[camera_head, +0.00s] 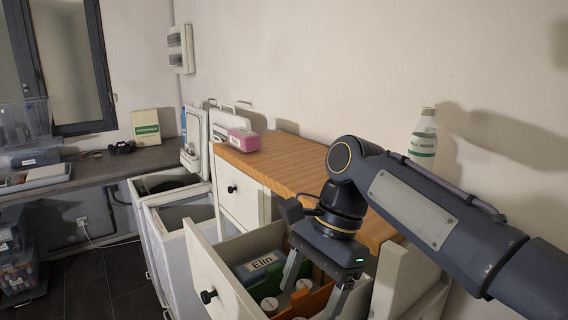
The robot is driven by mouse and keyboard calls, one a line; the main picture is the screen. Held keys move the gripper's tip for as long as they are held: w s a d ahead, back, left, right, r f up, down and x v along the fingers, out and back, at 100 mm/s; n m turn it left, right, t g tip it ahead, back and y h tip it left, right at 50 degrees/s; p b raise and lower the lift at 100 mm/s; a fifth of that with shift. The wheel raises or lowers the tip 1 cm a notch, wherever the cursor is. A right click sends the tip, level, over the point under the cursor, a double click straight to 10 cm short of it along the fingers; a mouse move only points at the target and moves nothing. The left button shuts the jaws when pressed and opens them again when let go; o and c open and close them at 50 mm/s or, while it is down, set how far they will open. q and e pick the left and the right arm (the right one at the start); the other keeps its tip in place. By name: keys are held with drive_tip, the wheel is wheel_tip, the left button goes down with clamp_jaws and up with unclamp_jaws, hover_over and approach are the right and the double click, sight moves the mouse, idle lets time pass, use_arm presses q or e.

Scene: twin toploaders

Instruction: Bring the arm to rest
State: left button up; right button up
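My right arm comes in from the right and bends down over the open drawer (205,262). My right gripper (314,288) points down at the drawer, its two fingers spread apart. Nothing clearly sits between the fingers, though orange and white-lidded items show behind them. The lower fingertip is close to the bottom edge of the picture, so its exact height over the drawer contents is hard to tell. My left gripper is not in view.
A pink box (244,141) sits on the wooden top (280,160). A white bottle (423,140) stands behind my arm. Open toploaders (150,200) stand left of the drawer cabinet.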

drive_tip(key=s+d+f+n+t+y, duration=0.1)
drive_tip(key=s+d+f+n+t, duration=0.15)
drive_tip(key=d, duration=0.35)
drive_tip(key=s+d+f+n+t+y, duration=0.1)
drive_tip(key=s+d+f, duration=0.15)
drive_tip(key=d, duration=0.35)
drive_tip(key=s+d+f+n+t+h, duration=0.1)
drive_tip(key=s+d+f+n+t, duration=0.1)
drive_tip(key=s+f, duration=0.2)
drive_tip(key=s+d+f+n+t+h, duration=0.1)
drive_tip(key=s+d+f+n+t, duration=0.1)
drive_tip(key=s+f, duration=0.3)
wheel_tip(320, 180, down, 3)
drive_tip(key=shift+s+d+r+n+t, duration=0.1)
drive_tip(key=shift+s+d+n+t, duration=0.25)
drive_tip(key=shift+n+t, duration=0.35)
drive_tip(key=shift+g, duration=0.25)
